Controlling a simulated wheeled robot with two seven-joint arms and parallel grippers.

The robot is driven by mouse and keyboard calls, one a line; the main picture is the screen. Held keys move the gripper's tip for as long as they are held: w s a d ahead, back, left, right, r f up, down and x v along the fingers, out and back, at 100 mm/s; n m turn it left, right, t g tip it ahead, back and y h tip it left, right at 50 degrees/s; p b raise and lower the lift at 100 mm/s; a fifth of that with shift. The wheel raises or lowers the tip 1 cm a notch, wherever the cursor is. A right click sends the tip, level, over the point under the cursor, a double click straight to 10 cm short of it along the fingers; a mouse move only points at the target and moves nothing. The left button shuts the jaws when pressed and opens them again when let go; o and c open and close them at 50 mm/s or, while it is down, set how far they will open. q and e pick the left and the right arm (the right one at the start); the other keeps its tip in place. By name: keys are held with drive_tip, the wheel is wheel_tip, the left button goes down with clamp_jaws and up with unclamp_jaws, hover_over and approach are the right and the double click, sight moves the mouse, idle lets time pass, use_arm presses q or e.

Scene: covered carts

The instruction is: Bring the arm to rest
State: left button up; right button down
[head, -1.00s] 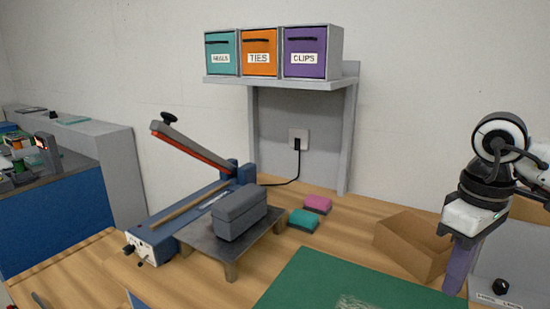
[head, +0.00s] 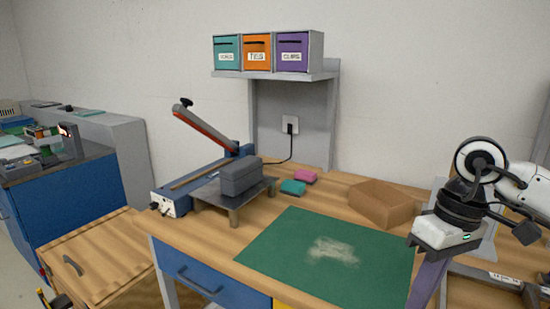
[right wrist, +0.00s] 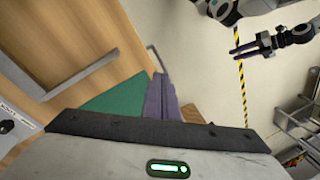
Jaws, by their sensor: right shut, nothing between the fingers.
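My right gripper (head: 425,288) hangs from the white and black right arm at the right of the head view, in front of the green mat's right edge. Its purple fingers point down and are shut with nothing between them; the tips reach the picture's bottom edge. In the right wrist view the purple fingers (right wrist: 160,97) lie together, seen past the dark edge of the gripper body.
A green mat (head: 290,255) covers the bench front. Labelled bins (head: 258,52) stand on a shelf. A wooden-topped cart (head: 105,255) is at left.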

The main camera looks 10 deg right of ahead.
drive_tip(key=s+a+f+m+g+y, duration=0.1)
drive_tip(key=s+a+m+y, duration=0.15)
drive_tip(key=a, duration=0.55)
drive_tip(key=s+a+m+g+y, duration=0.1)
drive_tip(key=a+m+y, duration=0.25)
drive_tip(key=a, duration=0.35)
drive_tip(key=s+a+f+m+g+y, duration=0.1)
drive_tip(key=s+a+m+y, duration=0.2)
drive_tip(key=a, duration=0.5)
drive_tip(key=w+a+r+m+t+y, duration=0.5)
drive_tip(key=m+y, duration=0.4)
drive_tip(key=m, duration=0.6)
drive_tip(key=w+d+f+m+t+h, duration=0.35)
drive_tip(key=m+t, duration=0.35)
drive_tip(key=m, duration=0.5)
drive_tip(key=w+d+f+m+t+h, duration=0.2)
drive_tip(key=f+m+t, duration=0.4)
drive_tip(key=m, duration=0.5)
drive_tip(key=s+d+f+m+t+h, duration=0.1)
drive_tip(key=d+f+m+h, duration=0.5)
drive_tip(key=f+m, duration=0.5)
drive_tip(key=s+d+f+m+g+h, duration=0.2)
drive_tip(key=s+f+m+g+h, duration=0.1)
drive_tip(key=s+f+m, duration=0.5)
drive_tip(key=s+d+f+m+g+h, duration=0.3)
drive_tip(key=s+f+m, duration=0.4)
drive_tip(key=s+f, duration=0.3)
drive_tip(key=shift+d+f+m+g, duration=0.3)
drive_tip(key=shift+f+m+g, duration=0.15)
drive_tip(key=shift+f, duration=0.35)
